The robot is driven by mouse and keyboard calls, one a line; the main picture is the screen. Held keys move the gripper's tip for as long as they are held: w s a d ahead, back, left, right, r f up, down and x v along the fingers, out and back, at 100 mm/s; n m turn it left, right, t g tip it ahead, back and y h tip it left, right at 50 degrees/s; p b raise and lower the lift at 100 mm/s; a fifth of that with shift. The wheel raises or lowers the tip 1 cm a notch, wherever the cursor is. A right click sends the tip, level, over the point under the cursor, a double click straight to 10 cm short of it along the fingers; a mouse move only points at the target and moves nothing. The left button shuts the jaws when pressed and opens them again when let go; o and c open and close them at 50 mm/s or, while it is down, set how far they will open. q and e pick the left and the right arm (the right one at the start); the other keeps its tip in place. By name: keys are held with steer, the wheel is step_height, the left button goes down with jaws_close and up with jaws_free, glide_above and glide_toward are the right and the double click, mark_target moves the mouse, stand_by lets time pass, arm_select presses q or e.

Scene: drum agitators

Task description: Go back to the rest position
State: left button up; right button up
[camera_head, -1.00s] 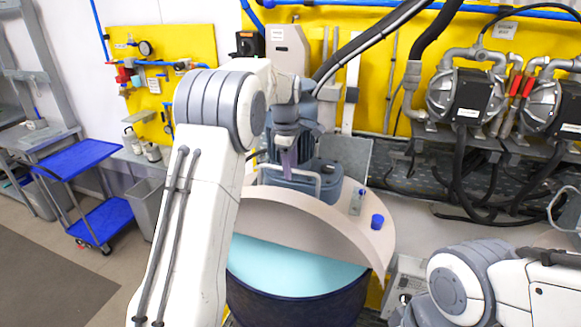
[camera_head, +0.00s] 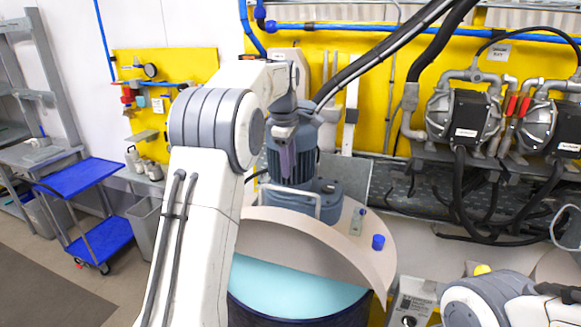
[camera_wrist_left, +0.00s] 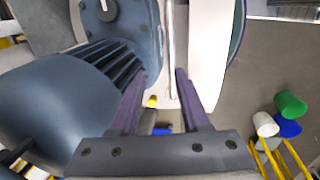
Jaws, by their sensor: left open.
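My left gripper (camera_head: 287,160) has purple fingers and is in front of the grey-blue agitator motor (camera_head: 314,166), above the drum lid, in the head view. In the left wrist view its two fingers (camera_wrist_left: 160,98) stand apart with nothing held between them. The ribbed motor (camera_wrist_left: 60,105) fills the left of that view, close to the left finger; I cannot tell whether they touch. My right arm shows at the lower right of the head view, but its gripper is out of frame.
The drum (camera_head: 290,312) with its beige half-lid (camera_head: 300,237) stands under my left arm. Pumps (camera_head: 465,118) and hoses line the yellow wall. A blue cart (camera_head: 80,178) stands left, with open floor before it.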

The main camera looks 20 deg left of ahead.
arm_select(q)
steer(key=shift+d, duration=0.1)
steer(key=s+d+f+m+b, duration=0.2)
steer(key=d, duration=0.2)
steer(key=s+d+f+m+b, duration=0.2)
steer(key=d+f, duration=0.1)
steer(key=d, duration=0.1)
steer(key=s+d+f+m+b, duration=0.2)
steer(key=d, duration=0.3)
steer(key=shift+s+f+m+h, duration=0.2)
steer(key=shift+f+m+h, duration=0.05)
steer(key=shift+m+h, duration=0.15)
steer(key=s+d+f+m+g+b, duration=0.1)
steer(key=s+d+f+m+b, duration=0.5)
steer(key=s, duration=0.3)
steer(key=s+d+f+m+b, duration=0.3)
steer(key=s+d+f+m, duration=0.3)
steer(key=s+f, duration=0.3)
steer(key=s+f+m+g+b, duration=0.1)
steer(key=s+f+m+b, duration=0.3)
steer(key=s, duration=0.9)
step_height(320, 180, down, 4)
steer(key=a+m, duration=0.1)
steer(key=m, duration=0.2)
steer(key=shift+s+f+m, duration=0.2)
steer(key=shift+s+m, duration=0.1)
steer(key=shift+s, duration=0.1)
